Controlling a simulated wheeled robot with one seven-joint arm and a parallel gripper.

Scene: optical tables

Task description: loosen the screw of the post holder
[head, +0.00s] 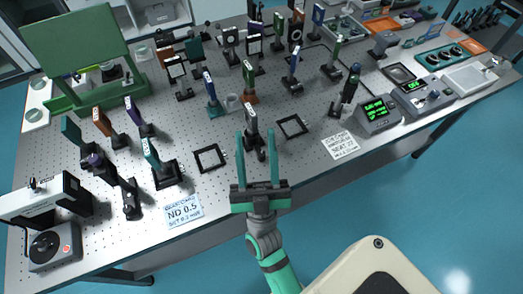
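My gripper (257,133) is open, its two long green fingers pointing away from me over the front part of the optical table. A dark post holder (253,142) with a pale upright mount (251,117) on top shows between the fingers. Neither finger appears closed on it; whether one touches it I cannot tell. Its screw is too small to make out, and its foot is partly hidden near the fingers. Other posts in holders stand around, such as a teal-topped one (152,155) to the left and a blue-topped one (211,92) behind.
Empty square black frames lie left (209,158) and right (292,126) of my gripper. Label cards lie at the front edge, one reading ND 0.5 (183,211), another (340,145) to the right. Boxes with green displays (378,113) stand at right. A green board (76,42) stands back left.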

